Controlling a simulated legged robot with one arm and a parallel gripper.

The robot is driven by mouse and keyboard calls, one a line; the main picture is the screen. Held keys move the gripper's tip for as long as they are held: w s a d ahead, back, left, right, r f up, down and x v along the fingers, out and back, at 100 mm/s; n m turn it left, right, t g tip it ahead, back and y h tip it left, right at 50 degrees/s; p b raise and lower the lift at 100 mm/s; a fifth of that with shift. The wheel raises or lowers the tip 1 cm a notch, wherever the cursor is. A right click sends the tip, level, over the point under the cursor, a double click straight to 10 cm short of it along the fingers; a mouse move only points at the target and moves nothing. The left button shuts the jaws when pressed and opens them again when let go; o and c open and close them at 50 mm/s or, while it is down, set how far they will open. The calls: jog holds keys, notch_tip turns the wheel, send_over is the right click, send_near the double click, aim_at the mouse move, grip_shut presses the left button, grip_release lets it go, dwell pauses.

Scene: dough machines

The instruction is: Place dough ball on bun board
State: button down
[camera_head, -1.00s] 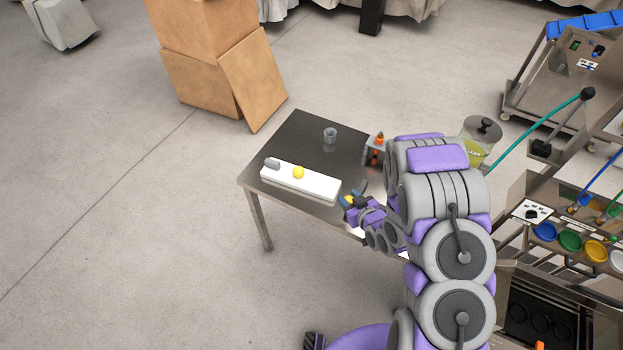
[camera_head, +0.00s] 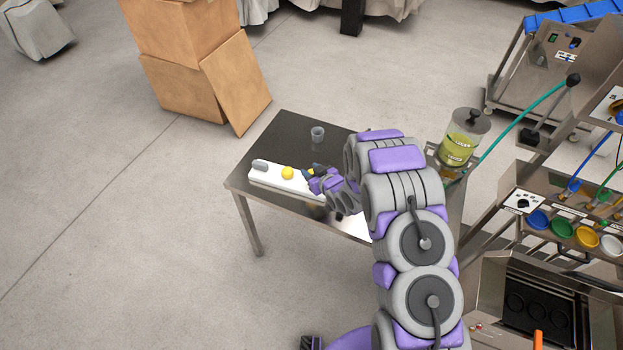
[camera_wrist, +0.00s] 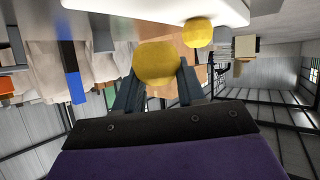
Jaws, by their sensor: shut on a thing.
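The bun board (camera_head: 268,182) is a long white slab on the metal table, with a grey piece at its left end. One yellow dough ball (camera_head: 287,173) rests on it; this ball also shows against the white board in the wrist view (camera_wrist: 198,32). My gripper (camera_wrist: 157,78) is shut on another yellow dough ball (camera_wrist: 155,60), held between the two dark fingertips. In the head view my gripper (camera_head: 313,172) is over the right part of the board, right of the resting ball. The gap between held ball and board cannot be judged exactly.
A small grey cup (camera_head: 317,133) stands behind the board on the dark tabletop (camera_head: 285,135). A clear container with yellow-green contents (camera_head: 461,140) stands at the right. Cardboard boxes (camera_head: 185,85) are behind the table. Machines with coloured dials fill the right side.

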jog(key=shift+w+a+f, duration=0.1)
jog(key=shift+w+a, duration=0.1)
jog(key=shift+f, duration=0.25)
jog(key=f, duration=0.1)
jog(key=f+b, duration=0.1)
jog(key=f, duration=0.1)
jog(key=shift+d, duration=0.3)
jog(key=shift+s, duration=0.1)
jog(key=c, duration=0.6)
grip_release()
jog(key=shift+a, duration=0.2)
jog(key=shift+c, duration=0.2)
jog(key=shift+d+r, duration=0.1)
jog(key=shift+d, duration=0.05)
jog(key=shift+s+d+r, duration=0.15)
jog(key=shift+s, duration=0.05)
jog(key=p+v, duration=0.2)
jog(key=v, duration=0.9)
jog(key=shift+s, duration=0.25)
